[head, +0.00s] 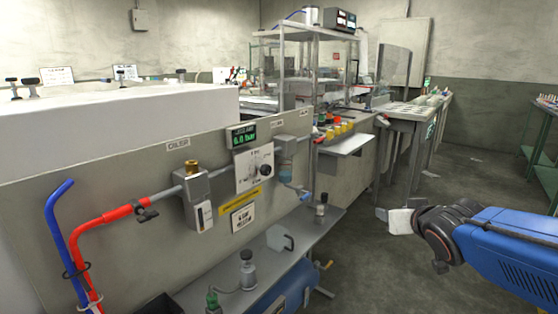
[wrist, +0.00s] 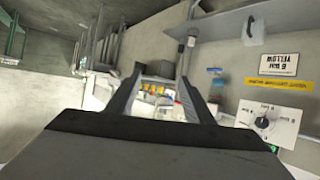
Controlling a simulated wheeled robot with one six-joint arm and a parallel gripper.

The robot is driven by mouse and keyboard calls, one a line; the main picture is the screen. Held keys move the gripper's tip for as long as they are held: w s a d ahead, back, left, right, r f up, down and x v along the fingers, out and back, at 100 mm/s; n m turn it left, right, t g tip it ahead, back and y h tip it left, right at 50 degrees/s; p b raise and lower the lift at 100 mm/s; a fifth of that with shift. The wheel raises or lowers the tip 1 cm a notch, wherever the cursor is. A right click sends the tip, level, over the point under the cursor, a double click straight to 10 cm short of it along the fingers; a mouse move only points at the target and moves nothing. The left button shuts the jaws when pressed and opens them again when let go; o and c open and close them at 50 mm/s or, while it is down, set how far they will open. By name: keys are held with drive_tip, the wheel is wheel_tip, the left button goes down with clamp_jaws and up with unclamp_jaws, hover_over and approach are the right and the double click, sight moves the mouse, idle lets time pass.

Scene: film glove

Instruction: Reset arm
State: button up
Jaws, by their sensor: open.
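My gripper (head: 395,219) is at the right of the head view, at the end of my blue arm. It is held out over the floor of the aisle, to the right of the bench. In the wrist view, the two fingers of my gripper (wrist: 165,88) stand apart with a gap between them. Nothing is held between them; distant bench items show through the gap. The wrist picture is upside down or strongly tilted.
A grey panel with a dial plate (head: 254,168) and red and blue hoses (head: 105,216) stands at left. A lower shelf (head: 262,262) holds a clear jug (head: 280,239) and small bottles. A glass-sided rack (head: 299,65) stands behind. The aisle floor (head: 465,175) is mostly clear.

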drive_tip(key=s+f+g, duration=0.4)
drive_tip(key=s+f, duration=0.1)
drive_tip(key=s, duration=0.6)
drive_tip(key=s+a+f+g, duration=0.1)
drive_tip(key=s+f+g, duration=0.3)
drive_tip(key=s, duration=0.8)
drive_tip(key=shift+s+f, duration=0.2)
drive_tip(key=shift+f, duration=0.6)
